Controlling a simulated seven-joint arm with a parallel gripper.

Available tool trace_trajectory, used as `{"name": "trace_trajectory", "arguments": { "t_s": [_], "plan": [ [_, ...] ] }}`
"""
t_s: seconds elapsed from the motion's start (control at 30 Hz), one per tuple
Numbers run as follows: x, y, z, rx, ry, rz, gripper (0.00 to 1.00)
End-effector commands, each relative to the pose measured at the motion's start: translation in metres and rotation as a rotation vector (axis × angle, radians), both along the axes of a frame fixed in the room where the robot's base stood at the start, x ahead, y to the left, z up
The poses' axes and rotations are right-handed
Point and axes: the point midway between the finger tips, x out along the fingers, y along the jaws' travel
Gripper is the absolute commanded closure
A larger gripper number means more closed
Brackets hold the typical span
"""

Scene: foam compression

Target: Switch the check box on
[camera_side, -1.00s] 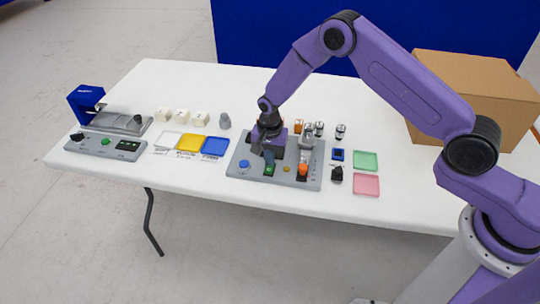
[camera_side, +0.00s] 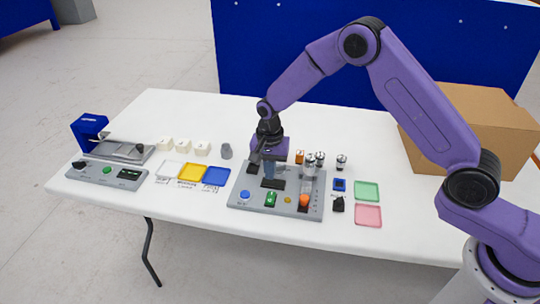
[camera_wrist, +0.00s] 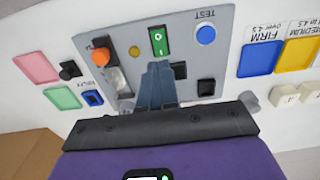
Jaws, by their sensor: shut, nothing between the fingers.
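The check box is a grey panel (camera_side: 237,201) on the white table, also in the wrist view (camera_wrist: 190,20). Its green rocker switch (camera_side: 270,199) sits near the front edge and shows a bright green face with a white mark in the wrist view (camera_wrist: 158,41). A blue TEST button (camera_side: 245,195) is left of the switch and an orange knob (camera_side: 304,201) is right of it. My gripper (camera_side: 268,179) is shut and empty, above the panel just behind the switch. In the wrist view its fingertips (camera_wrist: 159,66) appear apart from the switch.
White, yellow and blue pads (camera_side: 188,173) lie left of the panel. Green and pink trays (camera_side: 367,215) lie right, beside a blue block (camera_side: 339,184) and a black piece (camera_side: 338,205). Metal cylinders (camera_side: 320,159) stand behind. A cardboard box (camera_side: 482,125) is at the back right.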

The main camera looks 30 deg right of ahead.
Motion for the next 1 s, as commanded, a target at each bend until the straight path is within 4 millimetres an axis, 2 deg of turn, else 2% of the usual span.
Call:
{"name": "trace_trajectory", "arguments": {
  "t_s": [0.1, 0.33, 0.8, 1.0],
  "plan": [
    [0.001, 0.000, 0.024, 0.001, -0.004, 0.000, 1.00],
    [0.000, 0.000, 0.051, 0.001, -0.001, -0.001, 1.00],
    [0.000, 0.000, 0.057, 0.000, 0.000, -0.001, 1.00],
    [0.008, -0.012, 0.058, 0.001, -0.001, -0.004, 1.00]
  ]
}}
